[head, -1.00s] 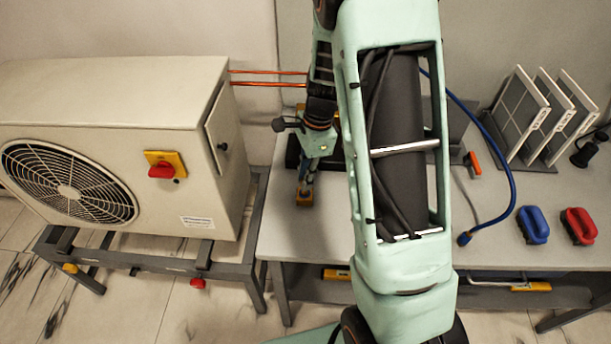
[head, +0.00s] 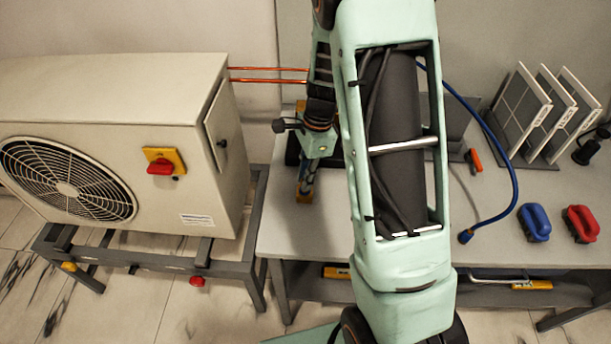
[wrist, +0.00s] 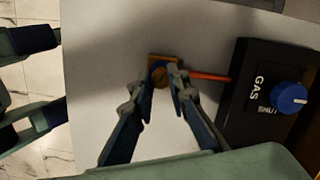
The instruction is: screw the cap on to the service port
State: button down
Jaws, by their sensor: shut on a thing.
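My gripper (wrist: 162,76) points down over the left part of the bench, its two fingers either side of a small round cap (wrist: 159,73), and is shut on it. The cap looks brownish in the middle with a blue edge. Directly beneath is a brass-coloured block (wrist: 164,57), which I take for the service port, with a copper pipe (wrist: 208,75) running right from it. In the head view my gripper (head: 304,186) is small, and the block shows around the fingertips. I cannot tell whether the cap touches the port's thread.
A black box marked GAS with a blue knob (wrist: 288,97) stands close to the right in the wrist view. The outdoor fan unit (head: 110,95) is left of the bench. A blue hose (head: 513,170), blue clamp (head: 534,223) and red clamp (head: 579,224) lie to the right.

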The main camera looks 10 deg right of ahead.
jog(key=shift+f+b, duration=0.3)
jog(key=shift+f, duration=0.3)
dwell(0.7)
dwell(0.4)
jog(key=shift+r+m+p, duration=0.1)
jog(key=shift+m+p, duration=0.45)
jog(key=shift+m, duration=0.35)
jog(key=shift+m+t+p, duration=0.4)
jog(key=shift+m+p, duration=0.3)
jog(key=shift+m, duration=1)
jog(key=shift+m+p, duration=0.7)
jog(key=shift+m, duration=0.1)
jog(key=shift+w+m+t+h+p, duration=0.15)
jog(key=shift+m+t+h+p, duration=0.2)
jog(key=shift+m+p, duration=1.05)
jog(key=shift+m+b, duration=0.4)
